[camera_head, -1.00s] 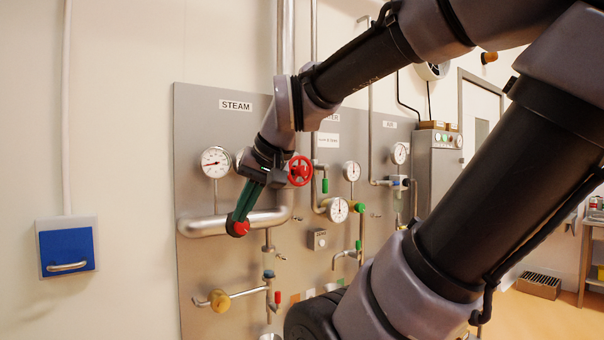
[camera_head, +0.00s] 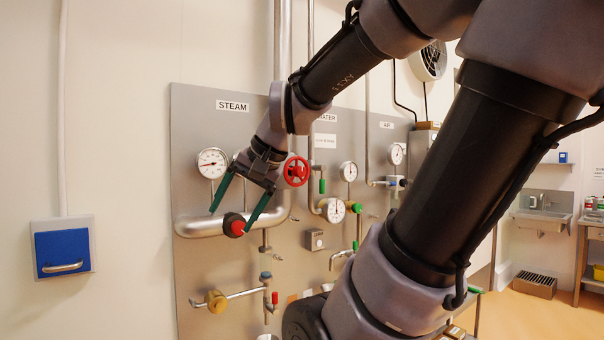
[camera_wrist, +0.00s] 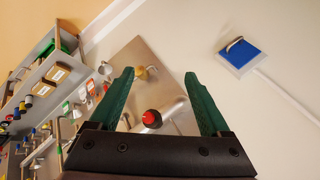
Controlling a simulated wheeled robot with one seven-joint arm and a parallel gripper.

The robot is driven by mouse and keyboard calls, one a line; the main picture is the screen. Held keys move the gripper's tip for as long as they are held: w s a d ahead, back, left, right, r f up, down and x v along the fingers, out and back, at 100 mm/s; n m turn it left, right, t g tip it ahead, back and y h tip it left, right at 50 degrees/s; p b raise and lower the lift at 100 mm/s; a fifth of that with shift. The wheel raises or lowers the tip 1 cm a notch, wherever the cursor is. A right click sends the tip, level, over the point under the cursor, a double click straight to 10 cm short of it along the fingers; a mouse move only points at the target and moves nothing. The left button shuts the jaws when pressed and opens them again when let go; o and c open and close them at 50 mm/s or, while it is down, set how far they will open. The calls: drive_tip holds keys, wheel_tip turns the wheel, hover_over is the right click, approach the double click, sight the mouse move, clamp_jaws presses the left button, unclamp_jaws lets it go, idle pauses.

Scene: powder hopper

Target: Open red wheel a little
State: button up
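The red wheel (camera_head: 296,171) is a spoked handwheel on the grey panel, just right of my wrist in the head view. I cannot make it out in the wrist view. My gripper (camera_head: 229,220) is open, with its two green fingers spread and pointing down-left, away from the wheel. A dark knob with a red centre (camera_head: 234,226) on the thick steam pipe appears between the fingertips in the head view. The knob also shows between the fingers in the wrist view (camera_wrist: 151,119). Nothing is held, and any contact is not clear.
The panel (camera_head: 190,130) has gauges (camera_head: 212,163), pipes and small valves, including a brass-coloured knob (camera_head: 216,301) low down. A blue box with a handle (camera_head: 62,250) is on the wall at left. Open wall lies between box and panel. A sink (camera_head: 541,215) stands far right.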

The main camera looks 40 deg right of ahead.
drive_tip(key=w+d+m+y, duration=0.2)
drive_tip(key=w+m, duration=0.4)
drive_tip(key=m, duration=0.2)
drive_tip(key=m+t+h, duration=0.4)
drive_tip(key=m+t, duration=0.7)
drive_tip(key=m, duration=1.3)
approach(302, 172)
drive_tip(key=w, duration=0.9)
drive_tip(key=shift+w+a, duration=0.15)
drive_tip(key=shift+a, duration=0.05)
clamp_jaws()
